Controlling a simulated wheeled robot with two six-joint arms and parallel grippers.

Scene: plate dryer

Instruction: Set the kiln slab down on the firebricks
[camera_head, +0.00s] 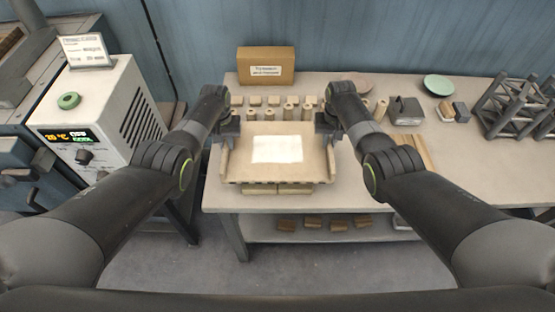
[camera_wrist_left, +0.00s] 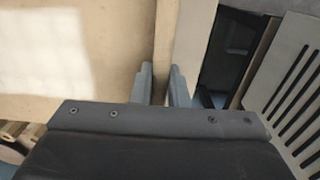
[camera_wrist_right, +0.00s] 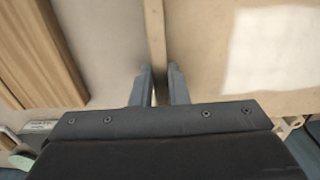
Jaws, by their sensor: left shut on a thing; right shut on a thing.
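The kiln slab (camera_head: 240,165) is a flat tan board with a white square patch on its top. It looks level over the front of the table. My left gripper (camera_head: 229,133) is shut on its left edge, which also shows between the fingers in the left wrist view (camera_wrist_left: 163,55). My right gripper (camera_head: 327,132) is shut on its right edge, also seen in the right wrist view (camera_wrist_right: 156,45). Pale firebricks (camera_head: 262,189) show just below the slab's front edge. The slab hides the rest of them, and I cannot tell whether it touches them.
A row of small tan blocks and posts (camera_head: 291,109) stands behind the slab, with a cardboard box (camera_head: 266,66) further back. Wooden strips (camera_head: 424,152) lie to the right. A white kiln controller (camera_head: 105,110) stands left of the table (camera_head: 470,165).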

